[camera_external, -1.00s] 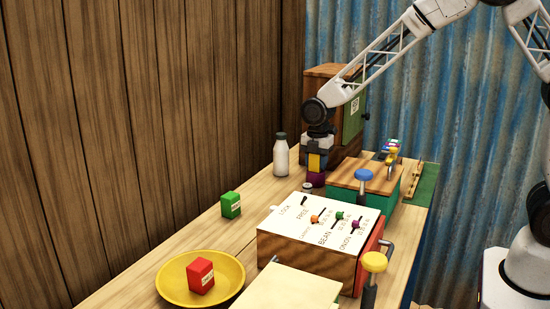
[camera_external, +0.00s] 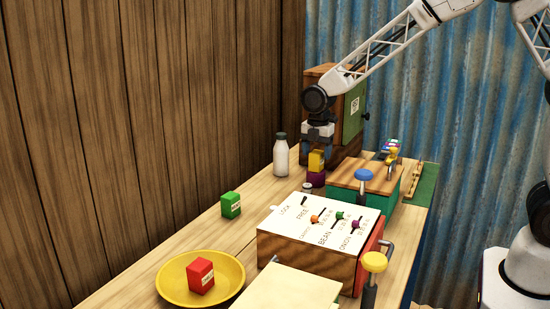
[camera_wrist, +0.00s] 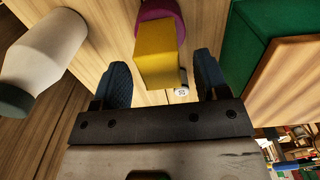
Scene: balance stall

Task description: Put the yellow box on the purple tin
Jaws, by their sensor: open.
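The yellow box (camera_external: 316,161) rests on top of the purple tin (camera_external: 316,179), near the back of the table. In the wrist view the yellow box (camera_wrist: 156,55) stands over the purple tin (camera_wrist: 158,11), most of which it hides. My gripper (camera_external: 318,147) is just above the yellow box in the external view. In the wrist view its two dark fingers (camera_wrist: 163,80) are spread, one on each side, with gaps between them and the box.
A white bottle (camera_external: 281,156) stands left of the tin. A green-sided box with a wooden top (camera_external: 362,175) is close on the right. A wooden cabinet (camera_external: 350,95) is behind. A labelled box with knobs (camera_external: 310,230), a green box (camera_external: 230,205) and a yellow bowl (camera_external: 172,287) with a red box (camera_external: 200,276) are nearer.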

